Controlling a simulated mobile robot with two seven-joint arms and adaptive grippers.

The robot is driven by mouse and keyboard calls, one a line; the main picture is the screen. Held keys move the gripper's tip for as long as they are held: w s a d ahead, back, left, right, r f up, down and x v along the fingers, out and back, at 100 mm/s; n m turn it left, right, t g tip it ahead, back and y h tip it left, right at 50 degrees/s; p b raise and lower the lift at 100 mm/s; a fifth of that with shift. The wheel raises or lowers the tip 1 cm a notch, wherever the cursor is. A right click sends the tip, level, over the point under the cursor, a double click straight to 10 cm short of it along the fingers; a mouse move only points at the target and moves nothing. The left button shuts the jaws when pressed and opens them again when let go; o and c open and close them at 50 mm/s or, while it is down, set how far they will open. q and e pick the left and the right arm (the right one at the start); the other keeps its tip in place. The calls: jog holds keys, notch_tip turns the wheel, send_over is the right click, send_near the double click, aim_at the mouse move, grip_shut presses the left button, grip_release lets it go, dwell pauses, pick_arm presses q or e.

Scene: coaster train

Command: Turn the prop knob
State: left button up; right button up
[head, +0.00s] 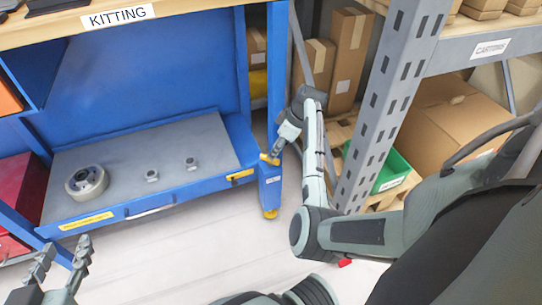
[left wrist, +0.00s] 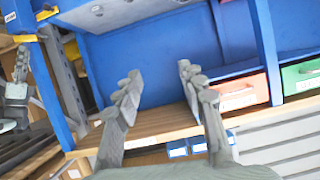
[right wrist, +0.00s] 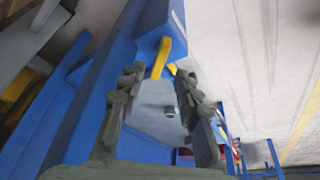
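A small yellow knob or lever (head: 269,159) sits on top of the short blue corner post (head: 270,188) at the right end of the blue bench's lower shelf; I take it as the prop knob. My right gripper (head: 276,150) points down at it from above. In the right wrist view, the yellow piece (right wrist: 162,57) shows just beyond and between the fingertips of the open right gripper (right wrist: 158,80). Contact cannot be told. My left gripper (head: 62,258) is open and empty at the lower left; its spread fingers also show in the left wrist view (left wrist: 158,78).
The grey lower shelf (head: 120,150) carries a round metal part (head: 87,183) and two small fittings. A grey rack post (head: 385,105) stands right of my right forearm, with a green bin (head: 392,172) and cartons (head: 455,125) behind.

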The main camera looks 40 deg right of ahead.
aim_at(263, 156)
jog(key=b+x, duration=0.1)
jog(key=x, duration=0.3)
pick_arm(q)
jog(key=w+d+r+t+h, duration=0.1)
jog(key=d+r+t, duration=0.2)
jog(key=r, duration=0.2)
jog(key=shift+d+r+h, duration=0.3)
jog(key=shift+r+h, duration=0.05)
jog(key=shift+h, duration=0.05)
pick_arm(e)
jog(key=shift+w+f, duration=0.1)
jog(key=shift+f, duration=0.05)
